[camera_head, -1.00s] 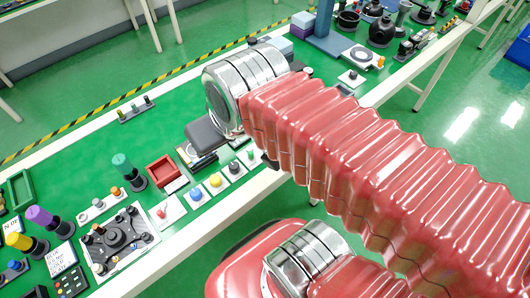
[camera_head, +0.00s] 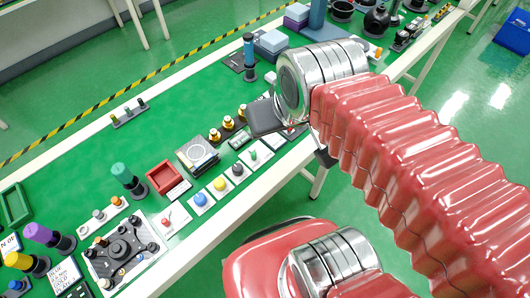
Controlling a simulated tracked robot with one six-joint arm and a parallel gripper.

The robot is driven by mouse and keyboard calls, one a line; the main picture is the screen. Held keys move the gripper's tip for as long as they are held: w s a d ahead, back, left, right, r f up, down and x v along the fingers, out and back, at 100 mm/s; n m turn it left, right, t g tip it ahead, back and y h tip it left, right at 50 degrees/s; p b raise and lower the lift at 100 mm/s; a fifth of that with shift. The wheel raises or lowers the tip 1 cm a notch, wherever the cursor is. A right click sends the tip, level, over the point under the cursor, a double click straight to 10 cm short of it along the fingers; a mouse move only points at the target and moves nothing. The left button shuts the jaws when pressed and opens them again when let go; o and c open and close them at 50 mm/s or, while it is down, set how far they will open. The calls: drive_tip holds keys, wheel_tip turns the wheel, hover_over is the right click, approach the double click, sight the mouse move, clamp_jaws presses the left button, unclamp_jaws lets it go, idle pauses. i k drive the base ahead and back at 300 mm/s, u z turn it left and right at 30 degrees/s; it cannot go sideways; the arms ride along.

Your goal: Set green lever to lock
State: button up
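A green-topped upright handle (camera_head: 121,171) on a dark round base stands at the left of the green table. A small green toggle (camera_head: 254,155) on a white plate is at the far end of a row of controls along the front edge. I cannot tell which of the two is the green lever, and no lock marking is readable. My gripper (camera_head: 266,116) shows only as a dark grey block below the silver wrist, over the table and right of both. Its fingers are hidden, and nothing is visibly held.
The row also has a red lever (camera_head: 167,217), blue button (camera_head: 200,199), yellow button (camera_head: 219,185) and black knob (camera_head: 237,170). A red tray (camera_head: 162,177) and a scale-like device (camera_head: 198,154) lie behind. A blue-topped post (camera_head: 249,55) stands farther back.

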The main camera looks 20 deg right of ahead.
sight(251, 150)
drive_tip(key=u, duration=2.7)
drive_tip(key=k, duration=0.45)
